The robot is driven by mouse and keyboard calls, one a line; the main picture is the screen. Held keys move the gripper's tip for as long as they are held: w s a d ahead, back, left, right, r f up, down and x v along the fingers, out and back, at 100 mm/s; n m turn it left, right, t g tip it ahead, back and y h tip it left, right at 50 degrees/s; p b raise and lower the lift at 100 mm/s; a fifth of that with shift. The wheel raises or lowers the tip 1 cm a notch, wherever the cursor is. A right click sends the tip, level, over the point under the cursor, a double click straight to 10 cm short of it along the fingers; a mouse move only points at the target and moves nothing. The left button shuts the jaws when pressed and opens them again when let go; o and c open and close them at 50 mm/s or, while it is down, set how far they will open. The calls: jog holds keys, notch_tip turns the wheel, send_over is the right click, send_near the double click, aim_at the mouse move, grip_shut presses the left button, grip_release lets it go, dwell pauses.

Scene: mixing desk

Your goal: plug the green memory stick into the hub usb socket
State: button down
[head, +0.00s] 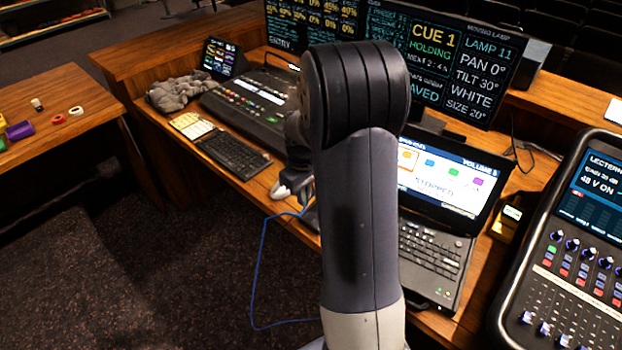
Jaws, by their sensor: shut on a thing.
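My arm fills the middle of the head view and hides much of the desk behind it. Part of my gripper (298,182) shows low over the desk, left of the arm. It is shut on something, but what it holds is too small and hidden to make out. I cannot pick out the green memory stick or the hub with its usb socket. A thin blue cable (257,275) runs from near my gripper, hangs over the desk's front edge and loops back behind my arm.
A laptop (432,255) stands open right of my arm, with a small yellow device (507,222) beside it. A mixing console (572,285) is at right. A keyboard (233,155) and lighting console (250,105) lie left. A side table (75,95) holds tape rolls. Dark floor is clear in front.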

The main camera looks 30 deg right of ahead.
jog(key=shift+n, duration=0.3)
jog(key=shift+s+d+f+b, duration=0.1)
jog(key=shift+d+f+b, duration=0.2)
jog(key=shift+f+b, duration=0.45)
jog(key=shift+s+d+f+b, duration=0.1)
jog(key=shift+d+f+b, duration=0.25)
jog(key=shift+f+b, duration=0.45)
jog(key=shift+s+d+f+b, duration=0.1)
jog(key=shift+d+f+b, duration=0.2)
jog(key=shift+f+b, duration=0.45)
jog(key=shift+f, duration=0.1)
jog(key=shift+s, duration=0.1)
jog(key=shift+f, duration=0.5)
jog(key=c, duration=1.5)
grip_release()
jog(key=shift+r, duration=0.1)
